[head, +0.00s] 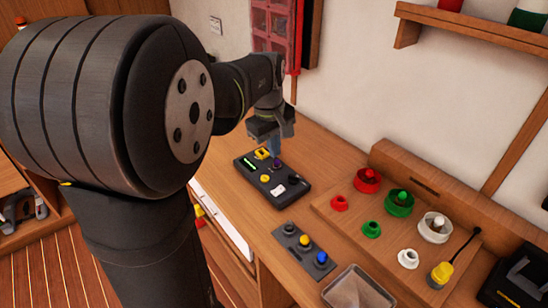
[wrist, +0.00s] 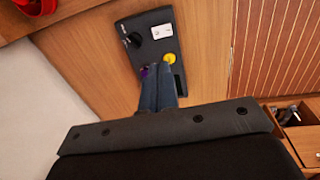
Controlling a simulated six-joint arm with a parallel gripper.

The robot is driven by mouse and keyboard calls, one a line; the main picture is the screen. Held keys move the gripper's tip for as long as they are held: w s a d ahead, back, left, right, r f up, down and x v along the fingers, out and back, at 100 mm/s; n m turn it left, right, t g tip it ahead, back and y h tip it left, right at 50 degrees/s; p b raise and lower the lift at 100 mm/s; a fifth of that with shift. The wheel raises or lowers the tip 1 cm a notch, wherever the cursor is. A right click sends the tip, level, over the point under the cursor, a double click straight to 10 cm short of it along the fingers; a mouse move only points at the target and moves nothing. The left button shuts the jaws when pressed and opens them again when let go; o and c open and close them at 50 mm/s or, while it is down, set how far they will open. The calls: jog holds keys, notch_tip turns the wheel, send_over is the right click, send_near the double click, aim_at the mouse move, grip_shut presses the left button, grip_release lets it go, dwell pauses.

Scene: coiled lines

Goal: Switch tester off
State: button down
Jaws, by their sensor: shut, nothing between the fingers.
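The tester (head: 288,200) is a dark box lying on the wooden bench. My gripper (head: 274,158) is shut and empty, pointing down over the tester's far end, close to the purple part; contact cannot be told. In the wrist view my fingers (wrist: 161,70) cover part of the tester (wrist: 145,20), between the purple part (wrist: 144,72) and the yellow knob (wrist: 169,57).
A wall stands behind.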

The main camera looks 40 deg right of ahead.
aim_at(281, 189)
jog(key=shift+d, duration=0.35)
jog(key=f, duration=0.4)
jog(key=d+f, duration=0.1)
jog(key=f, duration=0.8)
jog(key=shift+d+f, duration=0.3)
jog(key=shift+f, duration=0.1)
jog(key=shift+d+f, duration=0.1)
jog(key=shift+f, duration=0.1)
